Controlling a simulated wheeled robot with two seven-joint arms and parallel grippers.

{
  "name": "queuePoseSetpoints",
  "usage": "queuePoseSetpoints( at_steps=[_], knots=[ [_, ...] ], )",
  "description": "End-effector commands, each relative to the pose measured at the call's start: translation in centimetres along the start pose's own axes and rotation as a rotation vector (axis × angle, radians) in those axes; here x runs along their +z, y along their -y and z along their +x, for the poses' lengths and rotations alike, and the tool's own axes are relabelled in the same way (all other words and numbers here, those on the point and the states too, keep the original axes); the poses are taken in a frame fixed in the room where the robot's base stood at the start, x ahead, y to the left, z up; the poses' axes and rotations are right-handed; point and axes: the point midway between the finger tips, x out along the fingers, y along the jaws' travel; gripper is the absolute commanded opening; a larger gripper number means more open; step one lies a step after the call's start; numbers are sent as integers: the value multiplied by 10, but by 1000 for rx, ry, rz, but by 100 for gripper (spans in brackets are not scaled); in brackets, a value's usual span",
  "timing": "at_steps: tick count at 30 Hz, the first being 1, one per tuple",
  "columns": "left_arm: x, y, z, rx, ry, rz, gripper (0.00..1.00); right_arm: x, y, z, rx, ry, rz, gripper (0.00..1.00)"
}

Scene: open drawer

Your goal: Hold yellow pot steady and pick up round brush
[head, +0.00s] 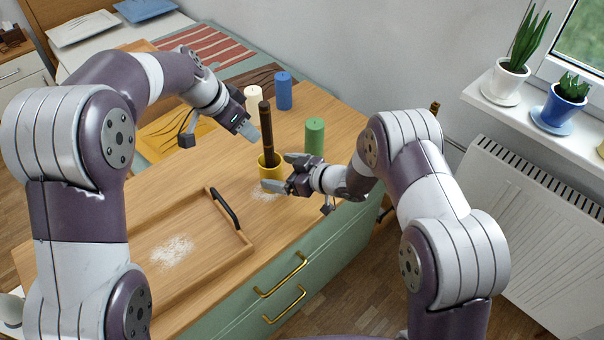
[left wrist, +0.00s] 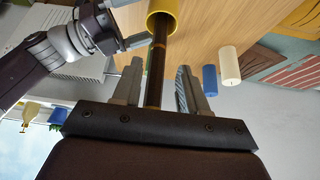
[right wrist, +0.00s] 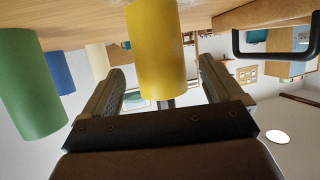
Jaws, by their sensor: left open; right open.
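The yellow pot (head: 270,174) stands upright on the wooden top. The round brush (head: 266,128) stands in it, its dark brown handle rising from the mouth; its lower end is hidden. My right gripper (head: 283,173) is open, with a finger on either side of the pot. In the right wrist view the pot (right wrist: 156,50) sits between the fingers (right wrist: 161,68). My left gripper (head: 250,132) is open beside the handle in the head view. In the left wrist view the handle (left wrist: 155,75) passes between its fingers (left wrist: 159,70). I cannot tell whether either gripper touches.
Green (head: 314,137), blue (head: 284,90) and white (head: 253,102) candles stand behind the pot. A wooden tray (head: 190,270) with a black handle (head: 227,208) and white powder lies in front. The green drawer front has brass handles (head: 281,275). Powder also lies by the pot.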

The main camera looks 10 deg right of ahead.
Motion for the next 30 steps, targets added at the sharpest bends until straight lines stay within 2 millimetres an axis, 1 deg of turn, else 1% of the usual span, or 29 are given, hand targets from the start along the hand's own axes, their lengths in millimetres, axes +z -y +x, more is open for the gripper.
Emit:
queuePoseSetpoints(
  at_steps=[1,3,6,10,16,17,18,20,21,22,23,24,26,27,28,29,30],
  knots=[
    [0,0,0,0,0,0,43,1,1,10,-3,1,-1,93],
    [0,0,0,0,0,0,43,0,0,21,-1,0,-1,93],
    [0,0,0,0,0,0,43,0,0,31,0,1,-1,93],
    [0,0,0,0,0,0,43,0,0,36,1,0,0,93],
    [0,0,0,0,0,0,43,0,0,36,1,0,0,93],
    [0,0,0,0,0,0,43,0,0,36,1,0,0,83],
    [0,0,0,0,0,0,43,0,0,36,1,0,0,70],
    [0,0,0,0,0,0,43,0,0,36,1,0,0,51],
    [0,0,0,0,0,0,43,0,0,36,1,0,0,38],
    [0,0,0,0,0,0,43,0,0,36,1,0,0,35],
    [0,0,0,0,0,0,43,0,0,36,1,0,0,35],
    [0,-1,0,1,0,1,54,0,0,36,1,0,0,35],
    [-6,-6,0,4,-4,16,54,0,0,36,1,0,0,35],
    [-6,-19,4,22,4,31,54,0,0,36,1,0,0,35],
    [0,-31,11,45,27,38,54,0,0,36,1,0,0,35],
    [11,-44,22,61,58,50,54,0,0,36,1,0,0,35],
    [27,-52,39,23,86,58,54,0,0,36,1,0,0,35]
  ],
)
